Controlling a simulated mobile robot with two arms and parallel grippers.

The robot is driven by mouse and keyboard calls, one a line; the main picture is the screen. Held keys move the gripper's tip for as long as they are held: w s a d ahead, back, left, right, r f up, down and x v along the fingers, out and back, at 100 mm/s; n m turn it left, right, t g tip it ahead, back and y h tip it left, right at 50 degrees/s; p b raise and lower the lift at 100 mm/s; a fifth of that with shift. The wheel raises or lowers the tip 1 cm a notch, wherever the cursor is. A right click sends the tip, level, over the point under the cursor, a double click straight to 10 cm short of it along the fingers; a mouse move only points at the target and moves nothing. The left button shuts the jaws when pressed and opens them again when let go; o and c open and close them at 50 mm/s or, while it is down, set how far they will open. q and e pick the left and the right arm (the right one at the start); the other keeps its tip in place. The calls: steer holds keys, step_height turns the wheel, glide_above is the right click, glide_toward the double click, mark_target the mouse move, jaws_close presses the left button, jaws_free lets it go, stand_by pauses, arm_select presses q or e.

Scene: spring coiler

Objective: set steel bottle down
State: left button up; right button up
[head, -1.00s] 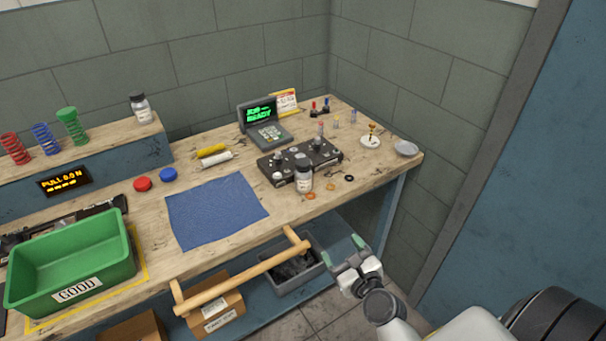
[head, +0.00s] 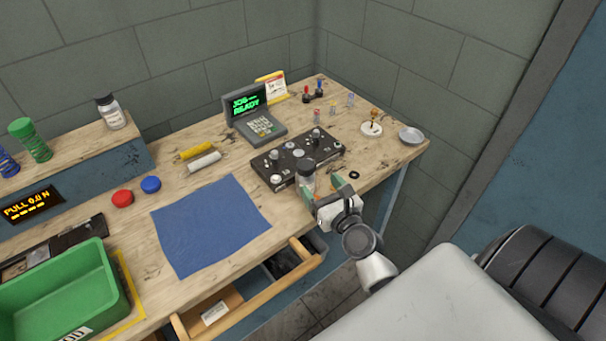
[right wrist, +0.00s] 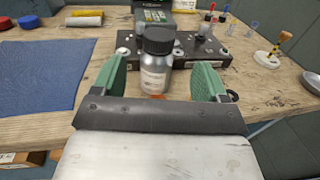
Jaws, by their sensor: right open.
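The steel bottle (head: 306,177), grey with a black cap and a pale label, stands upright on the workbench in front of the black control box. In the right wrist view the bottle (right wrist: 157,65) is between the two green fingers, with a gap on each side. My right gripper (head: 320,191) is open at the front of the bottle and hides its lower part; it also shows in the right wrist view (right wrist: 160,80). A similar bottle (head: 110,112) stands on the raised shelf at left. My left gripper is not in view.
The black control box (head: 298,158) lies right behind the bottle. A blue mat (head: 210,225) lies bare to the left. A white dish (head: 371,129) and a grey dish (head: 411,136) are at the right.

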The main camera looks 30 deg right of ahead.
mark_target(310, 172)
steer(key=shift+w+r, duration=0.1)
steer(key=shift+w, duration=0.85)
steer(key=shift+w+d, duration=0.1)
steer(key=shift+w, duration=0.25)
steer(key=w+p, duration=0.1)
steer(key=w, duration=0.3)
steer(key=shift+w+d+r, duration=0.1)
steer(key=shift+w, duration=0.4)
steer(key=c, duration=0.6)
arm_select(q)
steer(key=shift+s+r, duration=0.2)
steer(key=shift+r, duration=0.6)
arm_select(e)
steer(key=c, duration=0.6)
